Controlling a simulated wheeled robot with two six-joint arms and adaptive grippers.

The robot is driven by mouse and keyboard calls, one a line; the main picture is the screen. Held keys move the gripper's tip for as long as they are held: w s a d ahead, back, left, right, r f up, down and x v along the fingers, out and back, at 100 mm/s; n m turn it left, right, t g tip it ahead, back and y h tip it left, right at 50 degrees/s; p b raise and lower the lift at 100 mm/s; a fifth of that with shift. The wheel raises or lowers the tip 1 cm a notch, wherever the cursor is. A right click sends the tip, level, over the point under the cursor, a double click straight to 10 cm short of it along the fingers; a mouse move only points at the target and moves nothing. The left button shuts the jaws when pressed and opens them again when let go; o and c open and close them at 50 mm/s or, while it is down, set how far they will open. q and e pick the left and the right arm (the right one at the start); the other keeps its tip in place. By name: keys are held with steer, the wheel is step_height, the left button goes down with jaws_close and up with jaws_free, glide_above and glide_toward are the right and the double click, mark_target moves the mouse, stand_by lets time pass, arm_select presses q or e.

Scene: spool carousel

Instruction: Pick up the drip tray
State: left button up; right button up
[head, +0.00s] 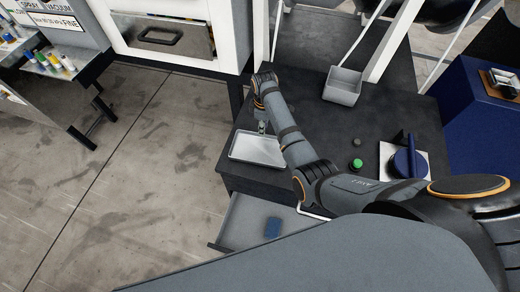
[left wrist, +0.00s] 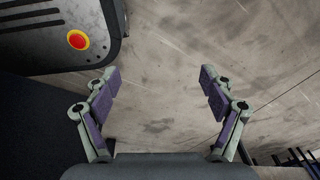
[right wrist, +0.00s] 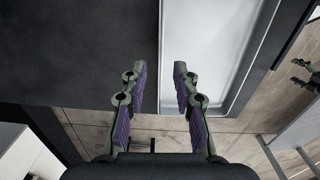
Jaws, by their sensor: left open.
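The drip tray is a shallow, pale grey rectangular tray (head: 257,150) on the dark worktop, near its left front corner. It also shows in the right wrist view (right wrist: 215,50). My right gripper (head: 262,127) is at the tray's far right side, pointing down. In the right wrist view its fingers (right wrist: 160,68) are partly apart, with the tray's edge between them; I see no contact, and cannot tell their height over the rim. My left gripper (left wrist: 158,75) is open and empty above the floor; it is not visible in the head view.
An open drawer (head: 240,222) with a blue item (head: 273,228) in it juts out below the tray. A grey bin (head: 343,86), a green button (head: 356,163) and a blue-handled device (head: 407,161) stand on the worktop.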

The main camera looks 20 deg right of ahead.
mark_target(260, 149)
step_height(260, 149, down, 4)
steer(key=shift+d, duration=0.1)
steer(key=shift+f, duration=0.1)
jaws_close()
arm_select(q)
steer(key=shift+s+d+f, duration=0.1)
steer(key=shift+s+d, duration=0.05)
steer(key=shift+s, duration=0.75)
steer(key=shift+w, duration=0.1)
